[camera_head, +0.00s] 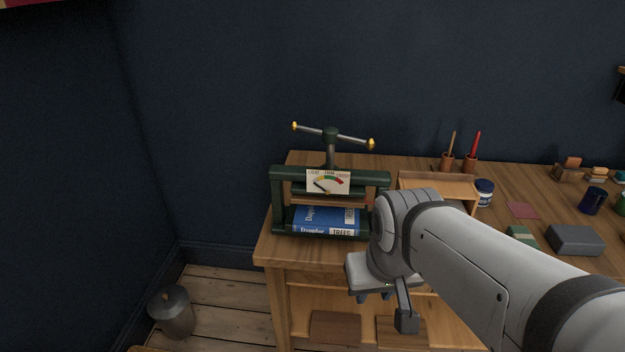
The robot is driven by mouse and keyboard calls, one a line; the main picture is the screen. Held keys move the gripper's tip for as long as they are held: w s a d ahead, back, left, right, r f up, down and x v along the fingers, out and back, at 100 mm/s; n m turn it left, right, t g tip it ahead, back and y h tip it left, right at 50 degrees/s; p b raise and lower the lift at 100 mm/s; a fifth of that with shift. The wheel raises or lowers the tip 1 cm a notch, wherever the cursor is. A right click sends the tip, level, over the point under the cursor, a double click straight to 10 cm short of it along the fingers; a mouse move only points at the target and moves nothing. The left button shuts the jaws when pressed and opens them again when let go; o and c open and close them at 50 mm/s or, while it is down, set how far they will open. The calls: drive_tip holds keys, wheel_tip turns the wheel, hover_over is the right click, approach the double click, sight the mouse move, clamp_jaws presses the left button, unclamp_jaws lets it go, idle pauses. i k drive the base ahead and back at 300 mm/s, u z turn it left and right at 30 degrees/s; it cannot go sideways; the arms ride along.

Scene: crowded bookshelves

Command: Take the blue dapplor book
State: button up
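The blue Dapplor book (315,219) lies flat in a dark green screw press (281,201) on the left end of the wooden table. Its cover and its spine with white lettering face me. The press plate is above the book; I cannot tell whether it touches it. A dial card (328,182) hangs on the press front. My gripper (374,297) is to the right of the book and lower in the picture, in front of the table edge. Its fingers are small and partly hidden by my wrist, so its opening is unclear.
The press has a T-handle (332,135) on top. A wooden tray (437,180), a blue jar (484,191), pots with brushes (447,162) and a grey block (575,240) stand to the right. A metal bin (172,312) is on the floor at left.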

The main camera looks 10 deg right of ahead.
sight(322, 219)
drive_tip(key=z, duration=0.05)
drive_tip(key=i, duration=0.85)
drive_tip(key=z, duration=1.2)
drive_tip(key=k, duration=0.95)
drive_tip(key=z, duration=0.25)
